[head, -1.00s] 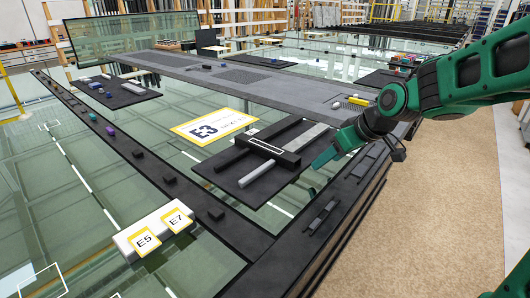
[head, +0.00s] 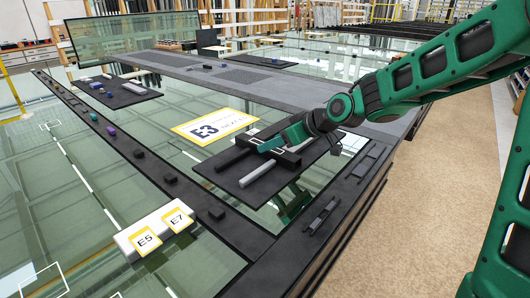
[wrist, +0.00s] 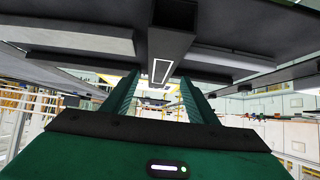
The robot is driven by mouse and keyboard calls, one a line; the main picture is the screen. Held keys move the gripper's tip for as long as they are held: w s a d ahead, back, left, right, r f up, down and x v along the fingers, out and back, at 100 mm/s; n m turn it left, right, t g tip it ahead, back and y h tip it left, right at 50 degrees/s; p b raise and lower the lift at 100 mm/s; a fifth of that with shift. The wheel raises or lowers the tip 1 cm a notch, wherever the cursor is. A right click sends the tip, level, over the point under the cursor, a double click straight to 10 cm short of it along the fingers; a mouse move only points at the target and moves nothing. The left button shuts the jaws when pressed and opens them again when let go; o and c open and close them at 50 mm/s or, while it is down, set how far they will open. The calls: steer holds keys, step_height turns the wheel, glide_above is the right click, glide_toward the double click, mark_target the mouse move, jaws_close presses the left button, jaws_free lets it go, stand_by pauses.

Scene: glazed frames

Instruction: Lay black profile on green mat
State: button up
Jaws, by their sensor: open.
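A dark board (head: 222,178) beside the E3 sign holds several bars. A black profile (head: 232,160) lies on its left part, and a pale grey bar (head: 258,173) lies to the right of it. A black crosspiece (head: 289,160) with a white outline spans the board beside them. My gripper (head: 267,147) is open over the crosspiece, its green fingers partly covering it. In the wrist view my gripper (wrist: 158,82) has its fingers apart, with the white-outlined bar (wrist: 172,50) between and beyond the tips. Contact cannot be told. I cannot make out a green mat.
The E3 sign (head: 212,126) lies behind the board. A white block with E5 and E7 labels (head: 150,228) stands at front left. Small blocks (head: 110,131) line a dark rail. Another dark board (head: 125,95) with small items is farther left. Glass surface is open between.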

steer(key=shift+x, duration=2.35)
steer(key=shift+d+f, duration=0.1)
jaws_close()
